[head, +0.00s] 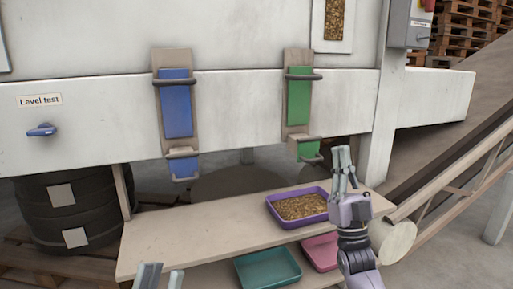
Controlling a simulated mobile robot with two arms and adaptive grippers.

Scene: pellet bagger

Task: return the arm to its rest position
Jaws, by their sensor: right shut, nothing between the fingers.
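My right gripper (343,150) points upward at the right, in front of the machine and above the right end of the bench. Its fingers are together with nothing between them. My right arm rises from the bottom edge and hides part of the bench's right end. My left gripper (161,270) shows only its fingertips at the bottom edge, in front of the bench's left part. The rest of it is out of view, and I cannot tell whether it is open or shut.
A purple tray of pellets (297,190) stands on the bench (190,230), just left of my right gripper. A teal tray (268,268) and a pink tray (319,252) sit lower. Blue (176,105) and green (298,97) slides hang on the machine. A conveyor frame (450,185) slopes at right.

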